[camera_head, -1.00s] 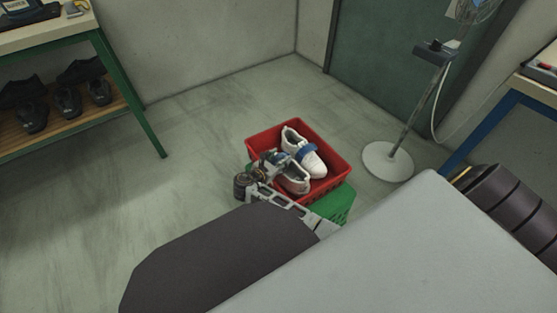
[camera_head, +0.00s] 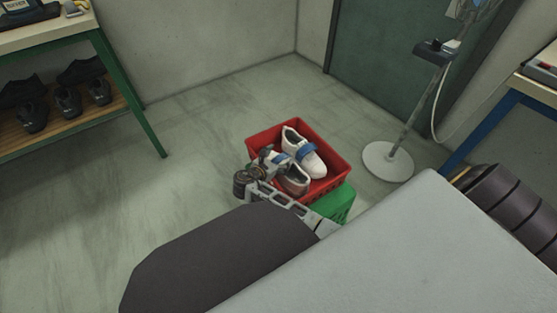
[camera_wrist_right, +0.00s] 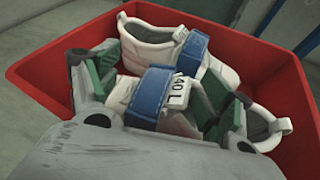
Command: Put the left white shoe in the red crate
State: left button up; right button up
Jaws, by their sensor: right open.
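Two white shoes with blue straps lie in the red crate (camera_head: 337,176). The far shoe (camera_head: 308,157) lies along the crate's middle; it also shows in the right wrist view (camera_wrist_right: 150,33). The near shoe (camera_head: 297,182), with a "40 L" label on its strap (camera_wrist_right: 155,92), lies beside it, partly hidden by my right gripper. My right gripper (camera_head: 277,166) is at the crate's left side. Its green-padded fingers (camera_wrist_right: 165,92) stand open on either side of the near shoe in the wrist view. My left gripper is not in view.
A green crate (camera_head: 335,204) is under or just in front of the red one. A stand with a round base (camera_head: 388,161) is to the right. A shelf with dark shoes (camera_head: 68,101) is at the left. The floor between is clear.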

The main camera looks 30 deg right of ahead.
notch_tip(320, 180, up, 9)
dwell(0.6)
jog(key=shift+a+f, duration=0.15)
jog(key=shift+f, duration=0.05)
dwell(0.8)
